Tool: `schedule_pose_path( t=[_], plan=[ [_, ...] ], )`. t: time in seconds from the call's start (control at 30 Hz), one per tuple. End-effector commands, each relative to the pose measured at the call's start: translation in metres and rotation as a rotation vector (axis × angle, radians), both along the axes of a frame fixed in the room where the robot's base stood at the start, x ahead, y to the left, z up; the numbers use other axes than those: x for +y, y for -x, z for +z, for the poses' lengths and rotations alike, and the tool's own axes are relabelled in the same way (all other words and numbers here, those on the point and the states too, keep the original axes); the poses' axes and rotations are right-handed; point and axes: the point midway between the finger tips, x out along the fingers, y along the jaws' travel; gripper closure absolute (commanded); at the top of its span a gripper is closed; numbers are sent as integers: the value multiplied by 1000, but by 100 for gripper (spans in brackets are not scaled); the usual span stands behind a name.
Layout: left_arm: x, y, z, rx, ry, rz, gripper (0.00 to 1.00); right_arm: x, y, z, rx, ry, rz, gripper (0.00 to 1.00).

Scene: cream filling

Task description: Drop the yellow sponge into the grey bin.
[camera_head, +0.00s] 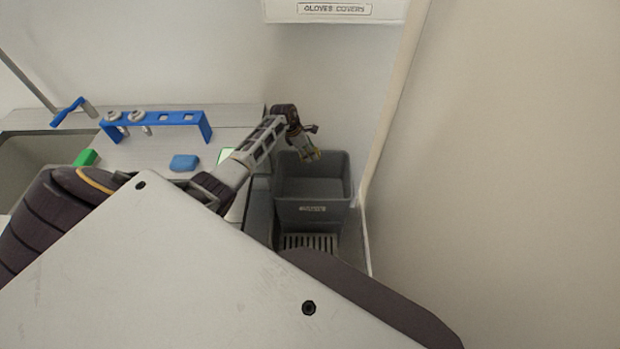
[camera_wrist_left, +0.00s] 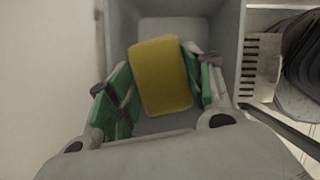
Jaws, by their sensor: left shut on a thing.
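The yellow sponge (camera_wrist_left: 161,75) shows in the left wrist view, held between the green-padded fingers of my left gripper (camera_wrist_left: 160,92). The bin's inner walls surround the sponge in the left wrist view (camera_wrist_left: 228,42). How far the sponge is above the bin floor is hard to tell. My right gripper is in neither view.
A counter (camera_head: 150,152) at left holds a blue rack (camera_head: 165,118), a blue sponge (camera_head: 184,162) and a green block (camera_head: 86,157). A sink (camera_head: 30,160) is at far left. A wall stands right of the bin, and a slotted grate (camera_head: 310,242) lies in front.

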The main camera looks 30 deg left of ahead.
Motion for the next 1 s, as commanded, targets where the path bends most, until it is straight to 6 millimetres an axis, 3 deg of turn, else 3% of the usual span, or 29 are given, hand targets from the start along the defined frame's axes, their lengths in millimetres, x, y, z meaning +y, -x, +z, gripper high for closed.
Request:
schedule_pose_path(
  t=[0.57,1.0],
  plan=[
    [0,0,-5,1,1,0,75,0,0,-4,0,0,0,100],
    [-1,0,-32,1,1,1,75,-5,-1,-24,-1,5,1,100]
  ],
)
